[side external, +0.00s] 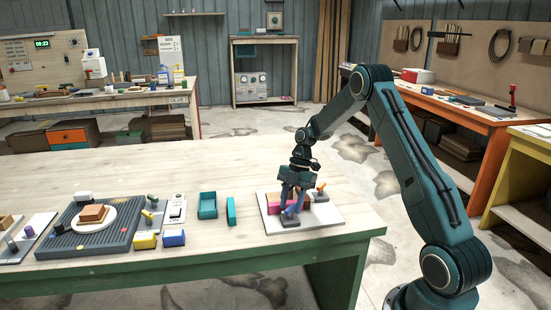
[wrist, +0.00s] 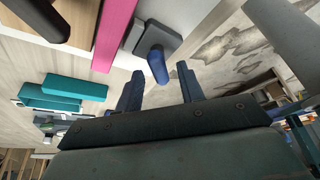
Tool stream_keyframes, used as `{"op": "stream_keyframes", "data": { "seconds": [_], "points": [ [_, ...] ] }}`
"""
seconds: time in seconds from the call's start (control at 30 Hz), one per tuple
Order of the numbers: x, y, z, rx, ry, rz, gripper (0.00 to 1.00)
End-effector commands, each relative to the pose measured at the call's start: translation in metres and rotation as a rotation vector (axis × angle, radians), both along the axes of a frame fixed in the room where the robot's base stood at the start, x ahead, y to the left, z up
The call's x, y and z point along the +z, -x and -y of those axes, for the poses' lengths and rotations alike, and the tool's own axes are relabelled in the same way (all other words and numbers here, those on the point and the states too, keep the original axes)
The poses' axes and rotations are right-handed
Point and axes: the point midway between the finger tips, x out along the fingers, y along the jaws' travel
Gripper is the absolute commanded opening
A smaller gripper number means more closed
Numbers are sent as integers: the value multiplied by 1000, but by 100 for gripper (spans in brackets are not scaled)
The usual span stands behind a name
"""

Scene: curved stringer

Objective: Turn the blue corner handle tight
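The blue corner handle (side external: 291,212) is a short lever on a grey block, near the front of a white board (side external: 325,222). In the wrist view the blue handle (wrist: 157,66) shows in the gap between my two fingers, with room on both sides. My gripper (side external: 293,203) points down over the board, close to the handle. In the wrist view my gripper (wrist: 160,75) is open, its two dark blue fingers apart and holding nothing. A pink strip (side external: 273,208) lies beside the handle; it also shows in the wrist view (wrist: 113,35).
An orange handle (side external: 321,187) stands behind and right of my gripper. A teal tray (side external: 208,205) and teal block (side external: 231,211) lie left of the board. Further left are a yellow block (side external: 145,240) and a dark grey tray (side external: 80,240). The table's right edge is near.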

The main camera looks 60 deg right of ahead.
Motion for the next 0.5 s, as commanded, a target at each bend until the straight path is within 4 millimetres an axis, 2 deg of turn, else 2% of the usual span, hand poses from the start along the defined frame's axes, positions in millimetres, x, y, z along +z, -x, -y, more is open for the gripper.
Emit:
{"op": "stream_keyframes", "data": {
  "seconds": [0.27,0.43,0.5],
  "points": [
    [-1,0,0,0,0,0,36],
    [-1,0,0,0,0,0,3],
    [-1,0,0,0,0,0,0]
  ]
}}
